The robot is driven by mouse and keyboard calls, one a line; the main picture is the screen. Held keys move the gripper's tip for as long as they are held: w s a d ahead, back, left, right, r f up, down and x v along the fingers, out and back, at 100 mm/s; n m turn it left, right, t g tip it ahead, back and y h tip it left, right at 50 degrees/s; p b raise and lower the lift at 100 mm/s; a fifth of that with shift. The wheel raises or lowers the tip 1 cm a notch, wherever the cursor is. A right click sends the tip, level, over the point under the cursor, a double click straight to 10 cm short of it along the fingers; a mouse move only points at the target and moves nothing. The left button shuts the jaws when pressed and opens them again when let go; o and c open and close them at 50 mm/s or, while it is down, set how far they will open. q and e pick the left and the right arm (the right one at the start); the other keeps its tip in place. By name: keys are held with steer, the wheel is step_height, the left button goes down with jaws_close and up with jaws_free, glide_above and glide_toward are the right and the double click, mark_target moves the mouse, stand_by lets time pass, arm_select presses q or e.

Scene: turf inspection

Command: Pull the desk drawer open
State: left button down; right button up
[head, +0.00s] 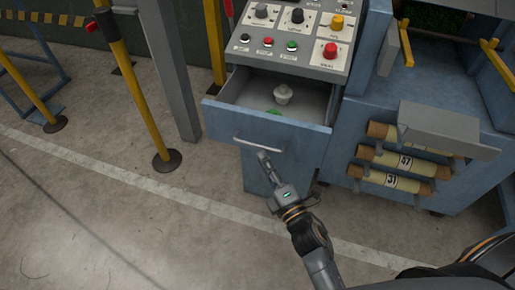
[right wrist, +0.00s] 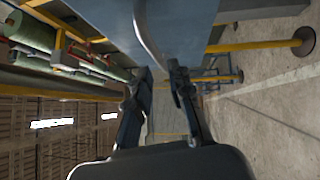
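The blue desk drawer (head: 262,127) is pulled out below the control panel in the head view, its inside showing. A pale knob-like piece (head: 283,94) and a small green item (head: 274,112) are in it. Its curved metal handle (head: 259,146) is on the front; it also shows in the right wrist view (right wrist: 149,38). My right gripper (head: 264,157) is just below and in front of the handle. In the right wrist view its fingertips (right wrist: 163,72) are apart, with the handle's end close to them; contact is unclear. My left gripper is out of view.
The control panel (head: 295,37) with buttons and knobs is above the drawer. Labelled rolls (head: 397,181) sit in a rack at right. Yellow posts (head: 140,95) and a grey column (head: 166,65) stand left. The floor in front of the drawer is clear.

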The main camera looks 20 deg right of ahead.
steer(key=v, duration=0.6)
steer(key=shift+w, duration=0.1)
steer(key=s+f+m+g+h+p, duration=0.1)
steer(key=s+f+m+g, duration=0.2)
steer(key=f, duration=0.6)
steer(key=s+f+m+g, duration=0.2)
steer(key=f+m, duration=0.2)
steer(key=f, duration=0.6)
steer(key=s+f+m+g+h+p, duration=0.1)
steer(key=s+f+m+g, duration=0.2)
steer(key=f, duration=0.6)
steer(key=s+d+f+m+g, duration=0.2)
steer(key=s+f+m+g, duration=0.1)
steer(key=s+f, duration=0.3)
steer(key=s+d+f+m+g+h+p, duration=0.1)
steer(key=s+d+f+m+g, duration=0.2)
steer(key=s, duration=0.8)
steer(key=s+d+f+m+g+p, duration=0.1)
steer(key=s+d+f+m+g, duration=0.2)
steer(key=s+f, duration=0.5)
steer(key=shift+s+d+f+g+h, duration=0.15)
steer(key=shift+s+f+g+h, duration=0.3)
steer(key=shift+s, duration=0.25)
